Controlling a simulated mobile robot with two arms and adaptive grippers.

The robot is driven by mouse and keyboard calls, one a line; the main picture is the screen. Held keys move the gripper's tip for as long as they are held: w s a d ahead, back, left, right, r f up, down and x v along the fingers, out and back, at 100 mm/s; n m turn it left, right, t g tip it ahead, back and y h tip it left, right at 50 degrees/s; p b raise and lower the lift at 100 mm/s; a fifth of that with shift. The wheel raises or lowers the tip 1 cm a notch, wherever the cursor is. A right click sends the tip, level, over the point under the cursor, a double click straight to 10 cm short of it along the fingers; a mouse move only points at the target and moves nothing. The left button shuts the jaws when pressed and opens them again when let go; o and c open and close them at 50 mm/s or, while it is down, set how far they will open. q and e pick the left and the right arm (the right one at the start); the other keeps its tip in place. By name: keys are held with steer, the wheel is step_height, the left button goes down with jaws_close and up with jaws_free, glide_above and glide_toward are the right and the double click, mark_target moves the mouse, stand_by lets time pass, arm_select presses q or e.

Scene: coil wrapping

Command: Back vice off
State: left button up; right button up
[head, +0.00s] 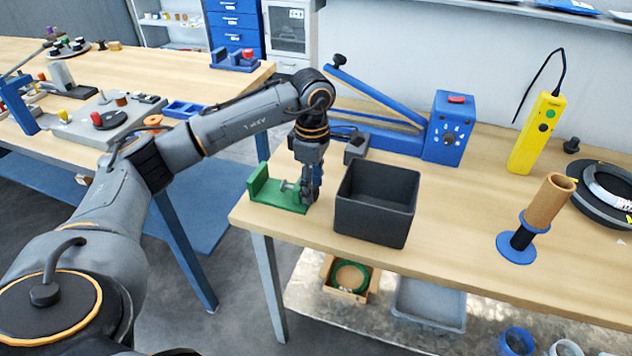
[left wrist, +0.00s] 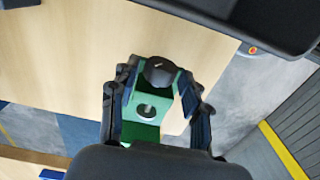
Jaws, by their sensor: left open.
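The green vice (head: 262,186) sits at the left end of the workbench, with an upright green jaw at its left end. My left gripper (head: 309,194) points down over the vice's right end. In the left wrist view, the open left gripper (left wrist: 157,112) has one finger on each side of the green vice (left wrist: 145,132). A dark round knob (left wrist: 160,71) and a grey screw end show between the fingers. I cannot tell whether the fingers touch the vice. The vice's right part is mostly hidden by the gripper in the head view. My right gripper is not in view.
A black open bin (head: 375,222) stands close to the right of the gripper. A blue lever machine (head: 446,130) is behind it. A yellow handheld device (head: 535,135) and a brown tube on a blue stand (head: 543,205) are farther right. The bench's front edge is near the vice.

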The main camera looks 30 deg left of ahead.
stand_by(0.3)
arm_select(q)
steer(key=shift+w+r+g+p, duration=0.15)
steer(key=shift+r+g+p, duration=0.05)
steer(key=shift+g+p, duration=0.5)
steer(key=shift+w+f+g+h+p, duration=0.15)
steer(key=shift+g+h+p, duration=0.15)
steer(key=shift+g+p, duration=0.3)
steer(key=shift+w+f+g, duration=0.1)
steer(key=shift+f+g, duration=0.05)
steer(key=shift+g, duration=0.35)
steer(key=c, duration=0.7)
